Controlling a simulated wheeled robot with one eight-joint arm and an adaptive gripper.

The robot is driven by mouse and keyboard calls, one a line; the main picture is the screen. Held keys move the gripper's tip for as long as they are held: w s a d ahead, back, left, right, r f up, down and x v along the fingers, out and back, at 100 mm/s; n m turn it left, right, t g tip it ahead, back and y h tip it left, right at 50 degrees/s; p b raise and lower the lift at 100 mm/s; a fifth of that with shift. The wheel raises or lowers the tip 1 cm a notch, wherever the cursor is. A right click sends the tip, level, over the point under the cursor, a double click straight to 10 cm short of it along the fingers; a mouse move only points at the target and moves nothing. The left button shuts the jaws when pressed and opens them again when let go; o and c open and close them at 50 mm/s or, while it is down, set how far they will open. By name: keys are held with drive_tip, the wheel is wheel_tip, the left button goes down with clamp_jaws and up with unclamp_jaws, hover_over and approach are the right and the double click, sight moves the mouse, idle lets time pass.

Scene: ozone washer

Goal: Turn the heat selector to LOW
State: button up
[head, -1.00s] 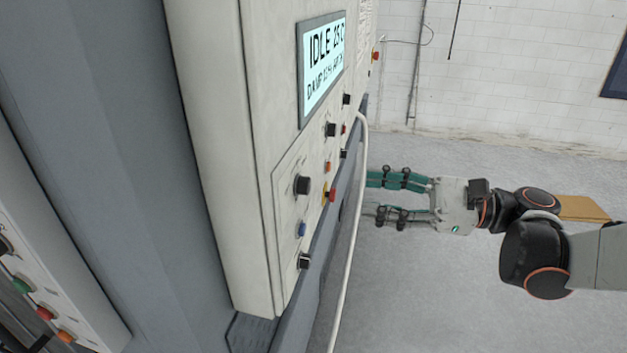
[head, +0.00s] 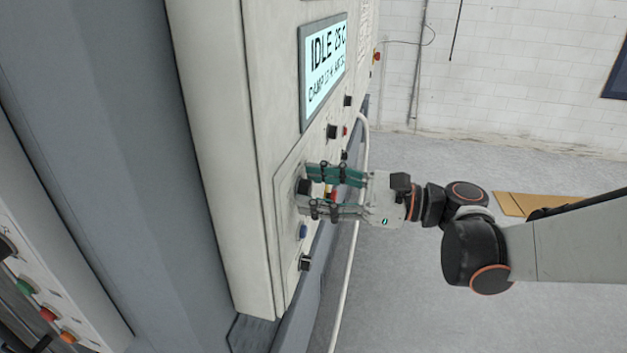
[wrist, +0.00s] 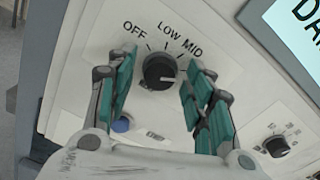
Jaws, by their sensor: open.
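The heat selector is a round black knob (wrist: 159,71) on a light panel, with OFF, LOW and MID printed around its upper side. A small light mark shows on its lower right; I cannot tell for sure which label the knob points to. In the head view the knob (head: 303,187) is partly covered by my gripper (head: 306,188). My gripper (wrist: 160,68) is open, with one green-padded finger on each side of the knob. The wrist view shows gaps between the fingers and the knob; no grip on it is visible.
A blue button (wrist: 122,124) sits below the knob, near the left finger. A second black knob (wrist: 277,146) is at the lower right. The lit display (head: 324,72) reads IDLE. A pale pipe (head: 350,255) runs along the cabinet edge, close to my gripper.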

drive_tip(key=c, duration=1.1)
drive_tip(key=n+b, duration=0.1)
drive_tip(key=n, duration=0.2)
drive_tip(key=shift+n, duration=0.4)
drive_tip(key=n, duration=0.4)
drive_tip(key=shift+b, duration=0.4)
drive_tip(key=n, duration=0.4)
drive_tip(key=shift+n+b, duration=0.5)
drive_tip(key=shift+n, duration=1.3)
